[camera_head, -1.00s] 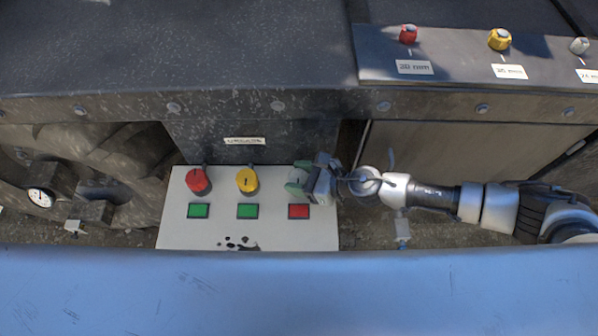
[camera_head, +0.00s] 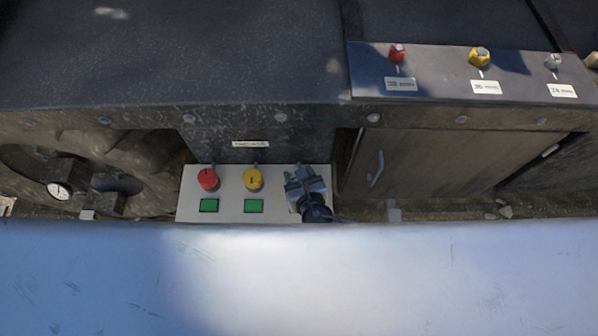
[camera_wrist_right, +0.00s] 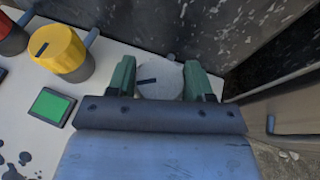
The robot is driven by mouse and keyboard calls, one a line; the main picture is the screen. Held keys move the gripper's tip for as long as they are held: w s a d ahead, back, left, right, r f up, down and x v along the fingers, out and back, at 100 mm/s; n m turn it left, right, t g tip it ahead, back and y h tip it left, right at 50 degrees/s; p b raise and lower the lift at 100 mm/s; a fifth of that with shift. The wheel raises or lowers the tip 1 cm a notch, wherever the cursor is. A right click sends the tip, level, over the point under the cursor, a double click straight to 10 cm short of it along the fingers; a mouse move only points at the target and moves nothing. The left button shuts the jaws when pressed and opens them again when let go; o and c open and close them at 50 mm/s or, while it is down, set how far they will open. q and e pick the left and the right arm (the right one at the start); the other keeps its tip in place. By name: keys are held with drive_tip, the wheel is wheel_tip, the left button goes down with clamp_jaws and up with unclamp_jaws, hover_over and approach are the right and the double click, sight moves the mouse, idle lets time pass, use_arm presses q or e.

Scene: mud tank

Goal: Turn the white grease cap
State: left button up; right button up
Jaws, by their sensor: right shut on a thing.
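The white grease cap (camera_wrist_right: 160,80) is a round knob with a dark slot, on the pale panel (camera_head: 230,213). In the right wrist view, the green fingers of my right gripper (camera_wrist_right: 165,82) are shut on the cap, one on each side. The cap's slot lies nearly level there. In the head view my right gripper (camera_head: 300,178) covers the cap and the spot below it. A red cap (camera_head: 207,178) and a yellow cap (camera_head: 252,179) sit to the left, each above a green indicator. My left gripper is not in view.
A ledge (camera_head: 440,65) at the upper right carries red (camera_head: 397,53), yellow (camera_head: 479,57) and grey (camera_head: 553,62) knobs with size labels. Right of the panel is a cabinet door with a handle (camera_head: 376,168). A round gauge (camera_head: 60,190) is at the left.

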drive_tip(key=m+h, duration=0.3)
drive_tip(key=h, duration=0.1)
drive_tip(key=shift+a+m+t, duration=0.1)
drive_tip(key=shift+m+t, duration=0.2)
drive_tip(key=shift+m, duration=0.1)
drive_tip(key=m+g+h+b, duration=0.1)
drive_tip(key=m+h, duration=0.3)
drive_tip(key=h, duration=0.1)
drive_tip(key=shift+m+h, duration=0.3)
drive_tip(key=shift+h, duration=0.1)
drive_tip(key=shift+w, duration=0.1)
drive_tip(key=o, duration=0.9)
drive_tip(key=b+v, duration=0.1)
drive_tip(key=v, duration=0.9)
drive_tip(key=shift+s+a+r, duration=0.2)
drive_tip(key=shift+s+r, duration=0.05)
drive_tip(key=shift+s, duration=0.05)
